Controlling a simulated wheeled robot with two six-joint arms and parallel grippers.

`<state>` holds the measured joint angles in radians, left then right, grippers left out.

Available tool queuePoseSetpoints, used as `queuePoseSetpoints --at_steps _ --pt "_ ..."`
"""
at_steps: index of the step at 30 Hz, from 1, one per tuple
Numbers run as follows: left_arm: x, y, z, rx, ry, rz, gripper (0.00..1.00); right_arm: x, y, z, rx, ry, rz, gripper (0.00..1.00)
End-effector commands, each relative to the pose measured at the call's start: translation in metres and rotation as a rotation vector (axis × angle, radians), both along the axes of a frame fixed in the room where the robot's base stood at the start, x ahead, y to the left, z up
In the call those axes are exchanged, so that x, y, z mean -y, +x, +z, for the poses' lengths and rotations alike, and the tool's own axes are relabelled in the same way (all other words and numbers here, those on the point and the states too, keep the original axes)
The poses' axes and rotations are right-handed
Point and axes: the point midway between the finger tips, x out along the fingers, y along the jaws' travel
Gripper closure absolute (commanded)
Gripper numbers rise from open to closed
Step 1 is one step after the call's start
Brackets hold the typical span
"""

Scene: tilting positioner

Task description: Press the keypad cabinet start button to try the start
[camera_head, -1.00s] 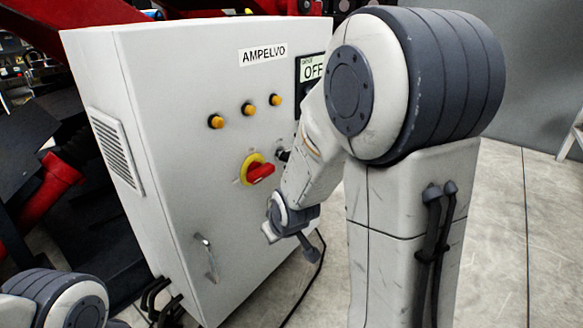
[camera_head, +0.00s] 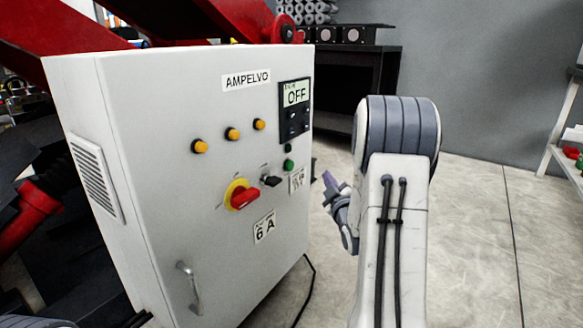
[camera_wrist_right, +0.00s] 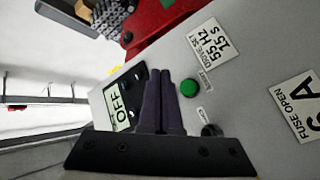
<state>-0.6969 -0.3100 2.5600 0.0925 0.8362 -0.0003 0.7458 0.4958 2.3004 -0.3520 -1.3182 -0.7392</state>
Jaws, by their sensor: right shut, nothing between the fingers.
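The grey cabinet (camera_head: 140,150) marked AMPELVO stands at left centre. Its black keypad panel (camera_head: 294,108) has a display reading OFF; the panel also shows in the right wrist view (camera_wrist_right: 124,98). A round green button (camera_head: 289,165) sits below the keypad; in the right wrist view the green button (camera_wrist_right: 189,88) is just right of my fingers. My right gripper (camera_head: 328,180) is to the right of the cabinet face, apart from the button. In the right wrist view its fingers (camera_wrist_right: 161,72) are together and empty. My left gripper is not in view.
A red and yellow rotary switch (camera_head: 243,196) and a black selector (camera_head: 271,181) sit left of the green button. Several amber lamps (camera_head: 232,134) are above. A door handle (camera_head: 189,287) sticks out low. Red machine arms (camera_head: 75,58) stand behind. Floor at right is open.

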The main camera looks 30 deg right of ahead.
Motion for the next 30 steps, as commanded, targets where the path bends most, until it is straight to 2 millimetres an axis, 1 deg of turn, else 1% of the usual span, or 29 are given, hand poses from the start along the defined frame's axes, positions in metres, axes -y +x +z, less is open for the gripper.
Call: queuePoseSetpoints --at_steps 5,8,17,21,25,30 --pt "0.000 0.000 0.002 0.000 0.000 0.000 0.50 -0.003 0.007 0.000 -0.001 0.001 0.001 1.00" --pt "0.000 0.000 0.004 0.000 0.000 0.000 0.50 -0.008 0.017 0.001 -0.001 0.002 0.004 1.00" --pt "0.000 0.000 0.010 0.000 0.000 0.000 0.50 -0.025 0.057 0.000 0.000 0.003 0.004 1.00" --pt "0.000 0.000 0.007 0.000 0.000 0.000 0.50 -0.030 0.071 -0.001 -0.001 0.001 0.003 1.00" --pt "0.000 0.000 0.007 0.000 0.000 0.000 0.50 -0.033 0.078 0.000 0.000 0.001 0.001 1.00" --pt "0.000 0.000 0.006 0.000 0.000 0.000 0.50 -0.035 0.082 -0.001 -0.001 0.003 0.001 1.00"
